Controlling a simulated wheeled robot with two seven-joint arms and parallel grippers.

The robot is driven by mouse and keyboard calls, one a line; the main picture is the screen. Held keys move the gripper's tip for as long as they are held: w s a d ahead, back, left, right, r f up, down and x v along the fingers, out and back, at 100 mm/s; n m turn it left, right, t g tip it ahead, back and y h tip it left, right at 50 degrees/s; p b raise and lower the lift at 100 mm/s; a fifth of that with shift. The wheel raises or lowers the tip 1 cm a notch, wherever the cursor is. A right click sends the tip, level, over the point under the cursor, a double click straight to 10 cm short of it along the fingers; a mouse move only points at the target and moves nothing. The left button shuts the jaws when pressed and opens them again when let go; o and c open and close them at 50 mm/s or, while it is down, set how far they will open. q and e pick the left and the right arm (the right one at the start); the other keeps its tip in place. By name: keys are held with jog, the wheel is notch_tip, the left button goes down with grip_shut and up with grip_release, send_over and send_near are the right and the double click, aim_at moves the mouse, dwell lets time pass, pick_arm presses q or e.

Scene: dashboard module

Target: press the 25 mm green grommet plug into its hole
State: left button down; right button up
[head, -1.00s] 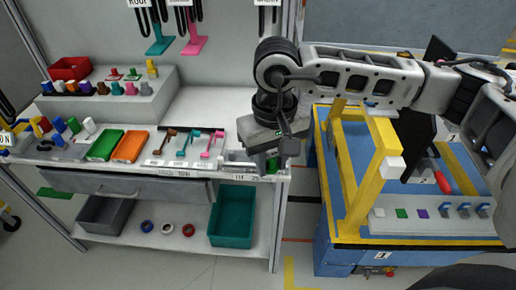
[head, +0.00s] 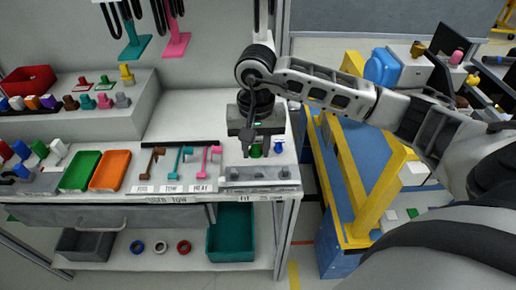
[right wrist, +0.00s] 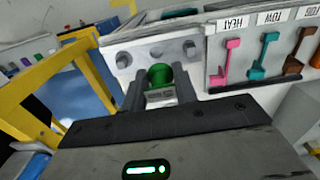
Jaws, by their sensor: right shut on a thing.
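The green grommet plug (head: 256,151) shows below my right gripper (head: 255,143) at the right end of the shelf top. In the right wrist view the green plug (right wrist: 159,75) sits between the two dark fingers of my right gripper (right wrist: 159,92), which is shut on it. The plug is partly hidden by the fingers, and I cannot tell whether it touches the shelf. A blue plug (head: 278,148) stands just right of it. My left gripper is not in view.
Small coloured hooks (head: 180,160) and green (head: 80,171) and orange (head: 111,170) trays are to the left. A yellow frame (head: 345,170) stands on the blue bench at right.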

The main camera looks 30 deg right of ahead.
aim_at(259, 151)
jog(key=shift+w+d+f+m, duration=0.1)
jog(key=shift+d+f+m, duration=0.3)
jog(key=shift+d+f, duration=0.2)
jog(key=shift+a, duration=0.1)
jog(key=shift+f+b, duration=0.25)
jog(key=shift+b, duration=0.35)
notch_tip(259, 151, down, 2)
jog(key=shift+f+b, duration=0.25)
jog(key=shift+b, duration=1)
notch_tip(259, 151, down, 2)
jog(key=shift+f+b, duration=0.2)
jog(key=shift+b, duration=0.9)
jog(key=shift+f, duration=0.15)
pick_arm(q)
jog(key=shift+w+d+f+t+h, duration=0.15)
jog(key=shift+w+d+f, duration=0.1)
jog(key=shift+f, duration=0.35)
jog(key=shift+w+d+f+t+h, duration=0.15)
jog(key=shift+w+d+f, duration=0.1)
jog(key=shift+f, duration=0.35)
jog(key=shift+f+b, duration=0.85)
jog(key=shift+b, duration=0.15)
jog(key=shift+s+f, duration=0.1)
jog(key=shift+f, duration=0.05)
